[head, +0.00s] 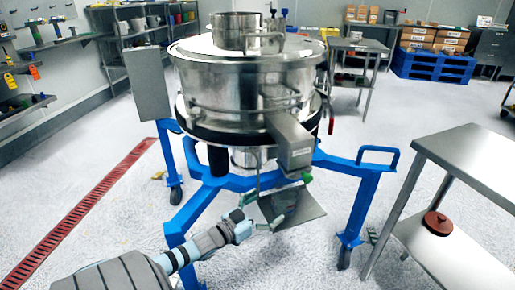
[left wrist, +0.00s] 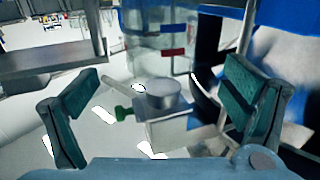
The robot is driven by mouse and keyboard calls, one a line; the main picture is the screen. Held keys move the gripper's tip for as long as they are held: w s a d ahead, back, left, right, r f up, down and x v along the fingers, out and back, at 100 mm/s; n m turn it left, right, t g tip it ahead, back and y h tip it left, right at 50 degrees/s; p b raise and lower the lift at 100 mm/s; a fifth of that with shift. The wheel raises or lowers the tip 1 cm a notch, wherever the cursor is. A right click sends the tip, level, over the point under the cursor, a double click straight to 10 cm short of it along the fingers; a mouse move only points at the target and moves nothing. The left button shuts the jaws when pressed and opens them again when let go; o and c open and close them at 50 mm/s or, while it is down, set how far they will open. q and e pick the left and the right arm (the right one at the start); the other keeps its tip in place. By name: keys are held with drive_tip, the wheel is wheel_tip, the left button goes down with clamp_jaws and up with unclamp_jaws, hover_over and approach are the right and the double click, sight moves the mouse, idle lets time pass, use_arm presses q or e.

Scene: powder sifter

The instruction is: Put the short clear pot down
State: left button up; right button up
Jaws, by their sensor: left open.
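My left gripper (head: 268,213) is below the sifter, near a grey plate (head: 304,206). In the left wrist view, its two teal-padded fingers (left wrist: 162,108) stand wide apart, with no pot pinched between them. I cannot tell what the cylinder rests on. In the head view I cannot clearly make out the pot. My right gripper is not in view.
The steel sifter (head: 235,95) stands on a blue wheeled frame (head: 190,212) close around my left gripper. A steel table (head: 475,150) is at right, with a reddish-brown round object (head: 438,222) on its lower shelf. A small green-handled part (left wrist: 123,114) shows between my fingers.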

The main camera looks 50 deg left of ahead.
use_arm(q)
drive_tip(key=s+f+n+g+y+p, duration=0.1)
drive_tip(key=s+f+g+y, duration=0.15)
drive_tip(key=s+f, duration=0.5)
drive_tip(key=s+f+g+y, duration=0.1)
drive_tip(key=s+f+g, duration=0.25)
drive_tip(key=f, duration=0.65)
drive_tip(key=s+d+f+g, duration=0.3)
drive_tip(key=s+f, duration=0.5)
drive_tip(key=s+d+f+g, duration=0.3)
drive_tip(key=s+d+f, duration=0.1)
drive_tip(key=s+f, duration=0.35)
drive_tip(key=s+d+f+m+g+h, duration=0.1)
drive_tip(key=s+d+f+g, duration=0.4)
drive_tip(key=s+d, duration=0.5)
drive_tip(key=s+r+p, duration=0.3)
drive_tip(key=r+p, duration=1.2)
drive_tip(key=p, duration=0.1)
drive_tip(key=shift+r+h, duration=0.35)
drive_tip(key=shift+r, duration=0.05)
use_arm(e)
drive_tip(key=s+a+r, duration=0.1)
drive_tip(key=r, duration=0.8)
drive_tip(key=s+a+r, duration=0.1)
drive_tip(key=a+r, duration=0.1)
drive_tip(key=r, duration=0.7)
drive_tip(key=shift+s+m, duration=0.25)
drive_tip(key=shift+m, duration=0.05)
